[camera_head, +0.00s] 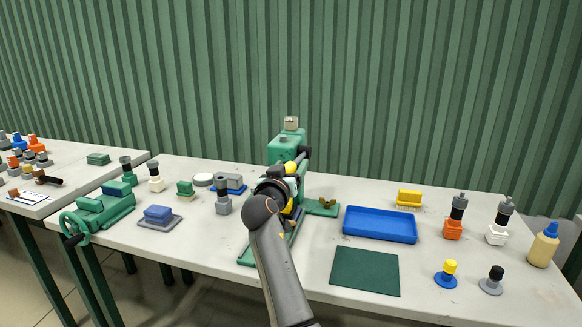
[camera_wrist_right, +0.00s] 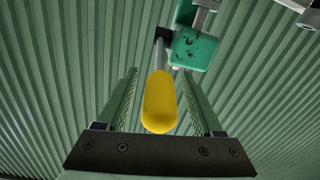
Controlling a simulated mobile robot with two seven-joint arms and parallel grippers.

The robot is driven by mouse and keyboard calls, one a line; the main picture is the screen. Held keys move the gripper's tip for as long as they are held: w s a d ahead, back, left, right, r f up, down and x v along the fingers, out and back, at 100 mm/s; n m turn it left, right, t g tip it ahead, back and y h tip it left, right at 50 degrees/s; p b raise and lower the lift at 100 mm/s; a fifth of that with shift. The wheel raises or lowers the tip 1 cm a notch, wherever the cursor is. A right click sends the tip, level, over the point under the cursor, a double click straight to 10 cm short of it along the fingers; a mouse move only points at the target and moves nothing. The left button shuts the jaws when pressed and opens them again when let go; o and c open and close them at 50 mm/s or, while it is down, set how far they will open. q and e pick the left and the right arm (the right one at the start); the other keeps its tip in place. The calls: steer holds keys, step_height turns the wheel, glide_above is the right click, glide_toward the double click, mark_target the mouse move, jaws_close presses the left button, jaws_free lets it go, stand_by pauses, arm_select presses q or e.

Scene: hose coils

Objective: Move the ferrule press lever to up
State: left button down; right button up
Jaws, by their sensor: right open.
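The green ferrule press (camera_head: 285,150) stands upright near the middle of the table, partly hidden behind my right arm. Its lever has a yellow grip, which shows in the head view (camera_head: 291,168) just above my right gripper (camera_head: 289,182). In the right wrist view, the yellow grip (camera_wrist_right: 159,103) lies between the two open fingers of my right gripper (camera_wrist_right: 158,74), with no clear contact. A grey rod runs from the grip to a black hub beside the green press head (camera_wrist_right: 194,48). My left gripper is not in view.
A blue tray (camera_head: 380,238) and a dark green mat (camera_head: 365,287) lie right of the press. Several bottles stand at the far right, near a yellow-topped plunger (camera_head: 447,273). A green handwheel device (camera_head: 100,210) and small fittings stand to the left. A corrugated green wall is behind.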

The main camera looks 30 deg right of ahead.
steer(key=shift+c, duration=0.3)
jaws_close()
stand_by(1.0)
